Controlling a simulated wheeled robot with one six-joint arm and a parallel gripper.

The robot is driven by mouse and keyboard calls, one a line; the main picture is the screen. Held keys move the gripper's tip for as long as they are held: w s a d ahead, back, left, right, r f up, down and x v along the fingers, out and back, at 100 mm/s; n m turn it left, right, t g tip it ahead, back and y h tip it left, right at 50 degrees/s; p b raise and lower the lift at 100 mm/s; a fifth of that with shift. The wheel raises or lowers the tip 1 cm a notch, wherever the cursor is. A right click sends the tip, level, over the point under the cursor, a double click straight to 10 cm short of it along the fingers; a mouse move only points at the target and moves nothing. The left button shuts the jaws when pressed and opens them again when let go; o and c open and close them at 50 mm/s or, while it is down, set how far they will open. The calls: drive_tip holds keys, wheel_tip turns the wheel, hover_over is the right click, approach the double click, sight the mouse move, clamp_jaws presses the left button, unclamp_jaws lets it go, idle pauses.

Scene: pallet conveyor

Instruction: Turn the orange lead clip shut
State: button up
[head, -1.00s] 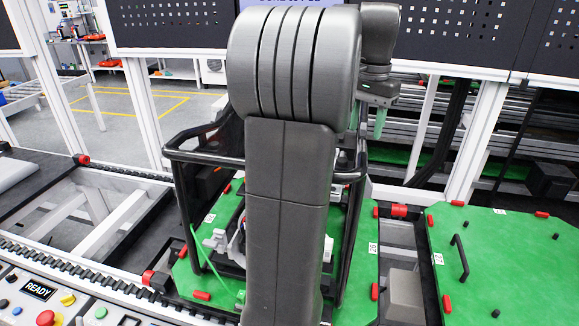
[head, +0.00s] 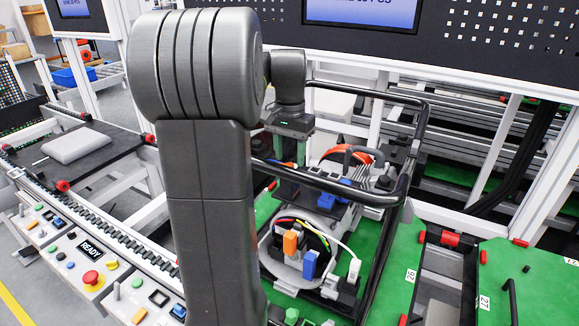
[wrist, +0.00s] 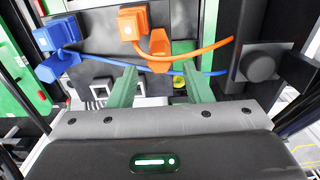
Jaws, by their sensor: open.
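In the wrist view, an orange block (wrist: 133,23) sits on a dark panel. An angular orange piece (wrist: 159,52) stands below and right of it, with an orange lead (wrist: 208,49) curving right. I cannot tell which part is the clip or how far it is turned. My gripper (wrist: 158,88) is open; its two green fingers are apart with nothing held between them, and the orange piece shows beyond them. In the head view my gripper (head: 293,152) hangs over the unit inside the black frame. Orange shows at the unit's back (head: 346,155) and front (head: 290,242).
A blue block and lead (wrist: 58,50) lie left of the orange parts. A black tubular frame (head: 345,190) surrounds the unit on the green pallet (head: 390,285). A dark round knob (wrist: 259,65) stands at the right. A button console (head: 95,270) is at the left front.

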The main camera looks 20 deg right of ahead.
sight(290, 164)
drive_tip(key=shift+f, duration=2.25)
drive_tip(key=shift+c, duration=0.3)
drive_tip(key=c, duration=0.9)
